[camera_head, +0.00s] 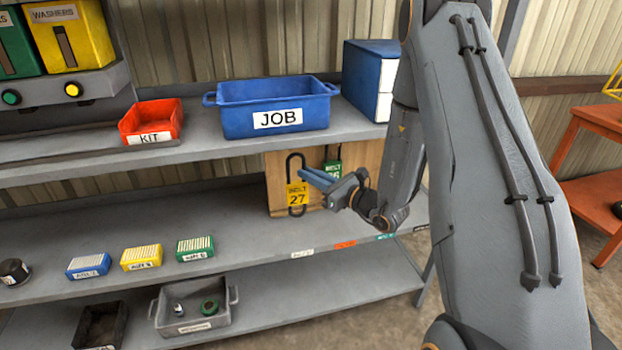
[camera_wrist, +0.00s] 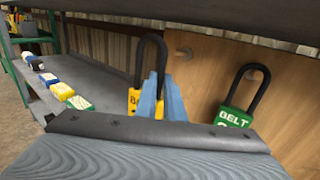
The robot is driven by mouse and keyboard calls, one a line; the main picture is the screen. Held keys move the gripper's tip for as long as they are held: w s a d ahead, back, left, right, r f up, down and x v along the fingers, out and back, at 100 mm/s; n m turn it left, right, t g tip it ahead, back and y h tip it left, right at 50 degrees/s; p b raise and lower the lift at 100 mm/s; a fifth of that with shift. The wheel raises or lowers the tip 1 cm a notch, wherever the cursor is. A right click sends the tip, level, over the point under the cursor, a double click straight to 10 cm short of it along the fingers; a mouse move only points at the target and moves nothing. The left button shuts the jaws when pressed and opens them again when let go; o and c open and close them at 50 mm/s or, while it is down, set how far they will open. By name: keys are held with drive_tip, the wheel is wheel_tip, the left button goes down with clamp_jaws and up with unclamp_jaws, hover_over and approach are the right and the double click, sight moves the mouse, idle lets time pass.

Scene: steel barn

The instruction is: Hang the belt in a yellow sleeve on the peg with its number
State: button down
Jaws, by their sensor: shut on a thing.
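The black belt in a yellow sleeve marked BELT 27 (camera_head: 297,194) is upright in front of the wooden board (camera_head: 279,163). My gripper (camera_head: 312,178) has its blue fingers shut on it. In the wrist view the yellow sleeve (camera_wrist: 133,101) is partly hidden behind the fingers (camera_wrist: 160,98), with its black loop standing above them. A bare round peg (camera_wrist: 183,52) shows on the board, just right of that loop. Whether the yellow belt touches a peg cannot be told.
The upper shelf, with a blue JOB bin (camera_head: 276,106) and a red KIT bin (camera_head: 151,123), overhangs the board. Small blue, yellow and green boxes (camera_head: 195,249) stand on the middle shelf at left. A grey tray (camera_head: 196,320) is below. The middle shelf before the board looks clear.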

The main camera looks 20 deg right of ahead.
drive_tip(key=w, duration=0.1)
drive_tip(key=w+b, duration=0.1)
drive_tip(key=w, duration=0.2)
drive_tip(key=shift+w+f+b, duration=0.3)
drive_tip(key=shift+f+b, duration=0.05)
drive_tip(key=shift+w, duration=0.15)
idle(0.6)
drive_tip(key=shift+w+b, duration=1.6)
drive_tip(key=shift+w, duration=1.75)
drive_tip(key=shift+f+b, duration=0.45)
drive_tip(key=shift+f, duration=0.1)
